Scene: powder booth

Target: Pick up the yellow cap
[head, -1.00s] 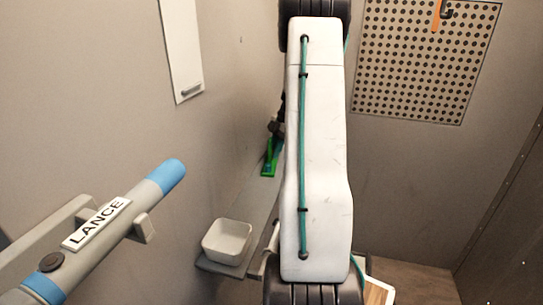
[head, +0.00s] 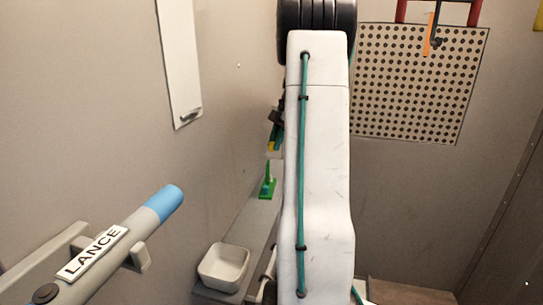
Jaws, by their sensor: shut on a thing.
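The yellow cap (head: 271,146) shows as a small yellow patch just left of my white arm link. My gripper (head: 273,141) is mostly hidden behind that link; its dark side shows above the cap. The gripper is shut on the cap and appears to hold it above the grey shelf (head: 240,222). A small pale part shows just under the yellow; I cannot tell what it belongs to. The fingertips are too small and covered to make out clearly.
A green item (head: 267,188) stands on the shelf below the gripper. A white bin (head: 223,267) is at the shelf's near end. The blue-tipped lance (head: 128,243) is on the left. A perforated panel (head: 415,85) hangs on the back wall.

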